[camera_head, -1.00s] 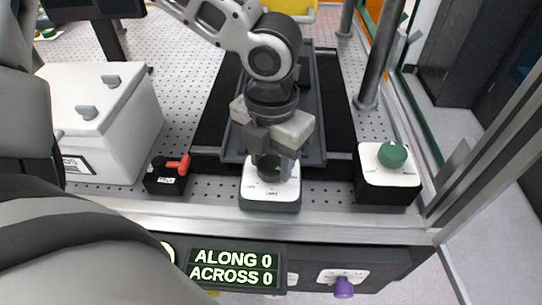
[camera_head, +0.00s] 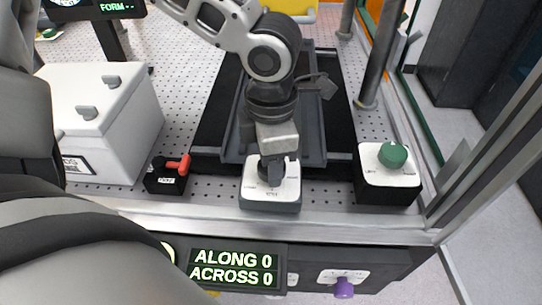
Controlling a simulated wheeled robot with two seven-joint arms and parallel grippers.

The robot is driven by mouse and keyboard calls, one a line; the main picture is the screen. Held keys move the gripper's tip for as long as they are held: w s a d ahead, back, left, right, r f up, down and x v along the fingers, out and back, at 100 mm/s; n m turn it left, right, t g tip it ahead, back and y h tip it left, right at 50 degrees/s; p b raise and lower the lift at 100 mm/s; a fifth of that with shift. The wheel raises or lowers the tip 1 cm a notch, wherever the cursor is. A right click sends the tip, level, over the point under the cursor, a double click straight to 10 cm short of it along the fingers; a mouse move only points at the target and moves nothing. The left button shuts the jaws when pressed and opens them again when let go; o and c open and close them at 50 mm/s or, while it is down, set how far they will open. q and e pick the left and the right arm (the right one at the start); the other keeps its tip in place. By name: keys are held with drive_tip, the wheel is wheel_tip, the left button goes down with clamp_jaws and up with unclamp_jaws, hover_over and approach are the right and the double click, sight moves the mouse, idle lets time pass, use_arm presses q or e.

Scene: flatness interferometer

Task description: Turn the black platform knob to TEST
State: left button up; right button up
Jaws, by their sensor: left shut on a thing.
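The black platform knob (camera_head: 266,174) sits on a small box with a white top (camera_head: 257,192) near the front edge of the perforated table. My left gripper (camera_head: 273,172) points down over this box and is shut on the knob. The fingers hide much of the knob, and the lettering on the white top is too small to read. My right gripper does not show.
A green knob (camera_head: 392,155) on its box is to the right. A red-handled switch (camera_head: 178,165) and a white lidded box (camera_head: 103,120) are to the left. A display (camera_head: 233,267) reads ALONG 0, ACROSS 0. A purple knob (camera_head: 343,288) is on the front panel.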

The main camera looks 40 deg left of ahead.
use_arm(q)
drive_tip(key=shift+w+r+m, duration=0.1)
drive_tip(key=shift+w+m, duration=0.05)
drive_tip(key=shift+m, duration=0.15)
drive_tip(key=o, duration=1)
wheel_tip(320, 180, up, 16)
idle(0.6)
